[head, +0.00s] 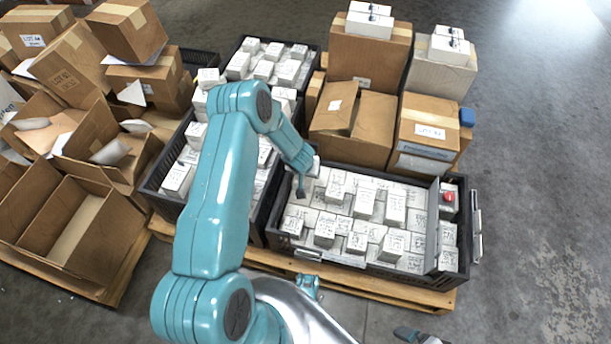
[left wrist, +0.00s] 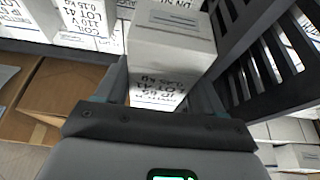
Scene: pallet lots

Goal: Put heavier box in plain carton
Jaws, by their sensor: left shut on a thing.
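My left gripper (head: 304,180) is shut on a white box (head: 314,167) over the left back corner of the front black crate (head: 345,262). In the left wrist view the held white box (left wrist: 172,42) sits between the fingers; its printed label shows LOT 41, with the weight hard to read. Several similar white boxes (head: 365,200) stand in the front crate. A neighbouring white box (left wrist: 85,15) in the left wrist view also has a LOT 41 label. Brown cartons (head: 352,128) stand behind the crate; I cannot tell which is the plain carton.
Another black crate (head: 152,188) of white boxes is at the left. Open, divided cartons (head: 70,225) lie on a pallet (head: 105,292) at far left. Taller cartons (head: 368,55) with white boxes on top stand at the back. The grey floor (head: 545,190) at the right is clear.

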